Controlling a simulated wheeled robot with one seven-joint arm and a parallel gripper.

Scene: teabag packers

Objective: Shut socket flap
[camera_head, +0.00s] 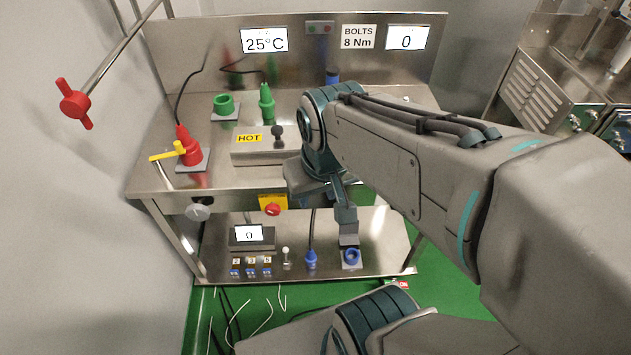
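A blue round socket (352,257) on a pale plate sits on the lower shelf, with its opening showing and nothing plugged in. A grey flap-like piece (349,240) stands just behind the socket, below my gripper; I cannot tell clearly where flap ends and fingertips begin. My gripper (347,217) points down just above and behind the socket. It is seen from the side and small, so its finger gap is not clear. A blue plug (311,259) with a black cable stands upright on the shelf, left of the socket.
The steel bench top edge (165,192) overhangs the lower shelf (385,245). A small display box (250,238), switches and a small lever (286,256) stand left of the blue plug. A red knob (272,210) hangs at the bench front. Red and green connectors are on top.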

